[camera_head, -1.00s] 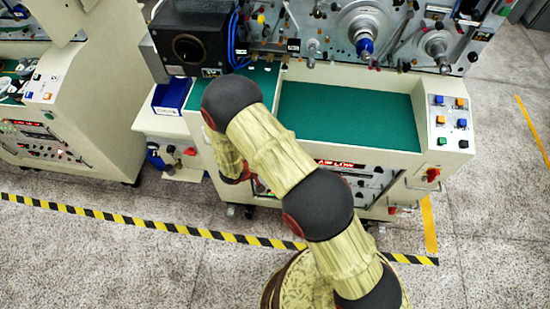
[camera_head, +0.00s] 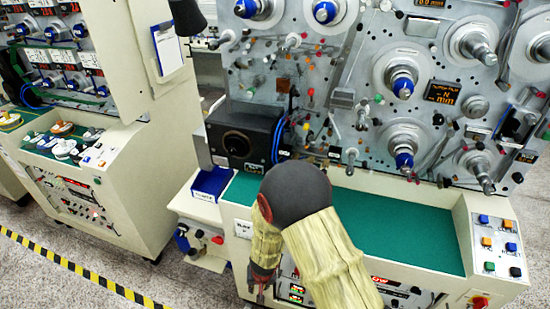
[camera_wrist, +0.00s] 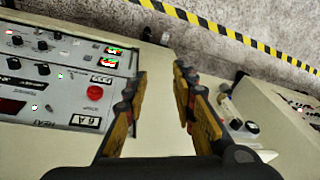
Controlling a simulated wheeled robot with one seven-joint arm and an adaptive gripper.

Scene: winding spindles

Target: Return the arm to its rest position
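My arm is folded in front of the winding machine (camera_head: 420,222), a dark round joint at its bend. In the head view my gripper (camera_head: 261,288) hangs at the lower end of the arm, close to the machine's front panel, small and partly cut by the frame edge. In the wrist view my gripper (camera_wrist: 160,78) has its two fingers apart, with a gap showing the pale cabinet face. Nothing is held between them.
The machine has a green work surface (camera_head: 385,225), spindles above and a button panel (camera_head: 500,245) at right. A blue bin (camera_head: 211,183) sits at its left. Another machine (camera_head: 95,165) stands further left. Striped floor tape (camera_head: 75,268) crosses open floor.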

